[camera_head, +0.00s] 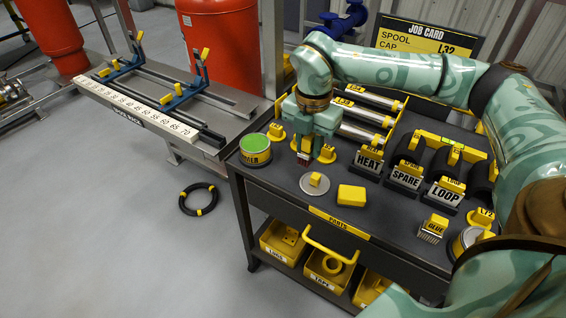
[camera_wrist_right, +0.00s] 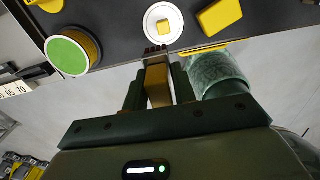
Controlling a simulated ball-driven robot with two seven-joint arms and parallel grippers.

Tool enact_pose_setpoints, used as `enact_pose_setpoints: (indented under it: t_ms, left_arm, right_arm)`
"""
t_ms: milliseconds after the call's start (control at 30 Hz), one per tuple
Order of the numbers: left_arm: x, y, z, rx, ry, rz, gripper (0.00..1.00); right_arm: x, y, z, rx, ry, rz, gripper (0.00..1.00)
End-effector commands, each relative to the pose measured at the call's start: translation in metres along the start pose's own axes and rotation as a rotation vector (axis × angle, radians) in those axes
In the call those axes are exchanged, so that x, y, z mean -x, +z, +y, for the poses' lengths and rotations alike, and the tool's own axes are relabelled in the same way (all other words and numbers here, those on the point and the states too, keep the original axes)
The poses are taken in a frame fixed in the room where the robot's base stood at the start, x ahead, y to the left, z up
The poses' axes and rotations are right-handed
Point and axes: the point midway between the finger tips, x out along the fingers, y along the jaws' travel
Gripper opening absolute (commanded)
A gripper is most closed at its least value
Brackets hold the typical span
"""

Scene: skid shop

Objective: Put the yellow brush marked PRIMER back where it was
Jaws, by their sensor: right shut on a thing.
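My right gripper (camera_head: 306,142) points down over the cart's left part and is shut on the yellow brush (camera_wrist_right: 158,84). Its dark reddish bristles (camera_head: 304,158) hang below the fingers in the head view, near the cart top; I cannot tell whether they touch it. The marking on the brush is not readable. A tin with a green top and yellow label (camera_head: 255,150) stands left of the gripper; it also shows in the wrist view (camera_wrist_right: 70,52). A round pale disc with a yellow knob (camera_head: 314,187) lies in front of the brush. My left gripper is not in view.
A yellow block (camera_head: 351,195) lies right of the disc. HEAT (camera_head: 369,162), SPARE (camera_head: 406,176) and LOOP (camera_head: 445,194) holders stand further right. A GLUE brush (camera_head: 432,229) and another tin (camera_head: 466,242) are at the cart's right end. Yellow bins (camera_head: 328,268) sit below.

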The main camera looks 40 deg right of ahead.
Motion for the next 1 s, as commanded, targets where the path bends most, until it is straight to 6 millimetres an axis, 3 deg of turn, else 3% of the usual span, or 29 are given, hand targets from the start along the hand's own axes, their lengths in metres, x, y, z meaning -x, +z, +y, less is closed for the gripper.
enact_pose_setpoints:
  t_ms: [100,300,567,767,1000]
  left_arm:
    - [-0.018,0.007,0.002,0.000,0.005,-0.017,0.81]
    - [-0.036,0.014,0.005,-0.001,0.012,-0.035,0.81]
    - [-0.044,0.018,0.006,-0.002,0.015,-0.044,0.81]
    - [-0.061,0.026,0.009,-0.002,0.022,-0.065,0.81]
    - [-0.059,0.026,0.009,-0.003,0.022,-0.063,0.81]
  right_arm:
    - [-0.024,0.011,0.035,0.002,-0.003,0.002,0.05]
    - [-0.061,0.022,0.065,0.003,-0.005,0.002,0.05]
    - [-0.076,0.027,0.079,0.004,-0.003,0.001,0.05]
    - [-0.111,0.029,0.081,0.004,-0.006,0.002,0.05]
    - [-0.107,0.028,0.081,0.004,0.000,-0.001,0.05]
